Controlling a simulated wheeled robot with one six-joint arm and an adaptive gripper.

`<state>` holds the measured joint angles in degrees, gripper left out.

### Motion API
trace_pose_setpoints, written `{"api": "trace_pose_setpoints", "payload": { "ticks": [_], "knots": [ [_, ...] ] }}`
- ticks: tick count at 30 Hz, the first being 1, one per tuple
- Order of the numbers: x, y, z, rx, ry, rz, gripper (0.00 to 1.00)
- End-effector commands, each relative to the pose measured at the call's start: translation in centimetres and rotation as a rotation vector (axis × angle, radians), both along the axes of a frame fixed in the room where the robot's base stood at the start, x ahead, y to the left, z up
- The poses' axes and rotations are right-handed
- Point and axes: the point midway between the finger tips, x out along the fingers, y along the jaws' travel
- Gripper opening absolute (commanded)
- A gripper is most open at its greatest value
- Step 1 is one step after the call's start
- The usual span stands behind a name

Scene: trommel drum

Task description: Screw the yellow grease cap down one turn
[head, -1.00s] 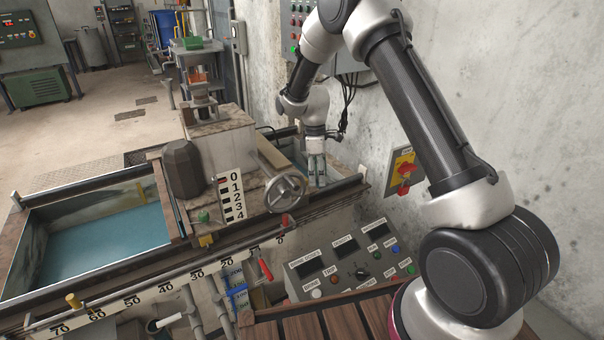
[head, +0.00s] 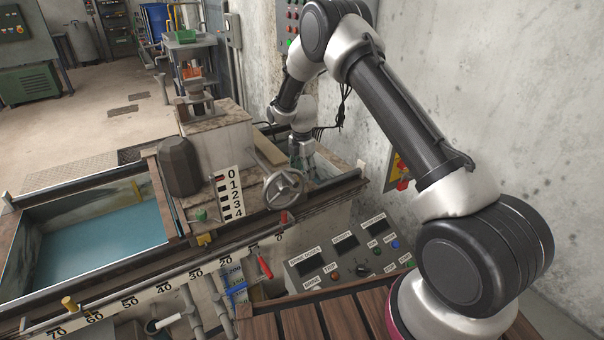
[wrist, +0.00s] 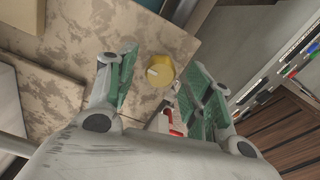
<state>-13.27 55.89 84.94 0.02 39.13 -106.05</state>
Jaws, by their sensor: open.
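The yellow grease cap (wrist: 160,71) shows in the wrist view as a short round cap with a pale mark on its side, on a stained tan surface (wrist: 75,82). My gripper (wrist: 164,66) is open, with one green-padded finger to the left of the cap and the other to the right. The cap lies between the fingers in the picture; a gap shows on each side, and I cannot tell the height between them. In the head view my gripper (head: 303,163) points down behind the handwheel (head: 284,188), and I cannot make out the cap there.
A red and white object (wrist: 172,124) shows near the right finger in the wrist view. In the head view, a numbered white plate (head: 230,193) and a dark faceted housing (head: 180,166) stand left of the handwheel. A control panel (head: 345,252) is in front, and a concrete wall (head: 500,90) rises at right.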

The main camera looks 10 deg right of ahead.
Motion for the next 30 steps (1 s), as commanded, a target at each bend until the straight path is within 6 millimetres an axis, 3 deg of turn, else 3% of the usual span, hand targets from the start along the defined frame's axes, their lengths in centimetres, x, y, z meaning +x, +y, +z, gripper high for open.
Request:
{"api": "trace_pose_setpoints", "payload": {
  "ticks": [11, 18, 19, 30],
  "knots": [
    [-0.02, -0.01, -0.85, 0.000, 0.000, -0.001, 0.51],
    [-0.02, 0.00, -0.84, 0.000, 0.000, -0.001, 0.08],
    [-0.02, 0.00, -0.84, 0.000, 0.000, -0.001, 0.05],
    [0.00, -0.01, -0.82, 0.000, 0.000, -0.054, 0.05]
  ]
}}
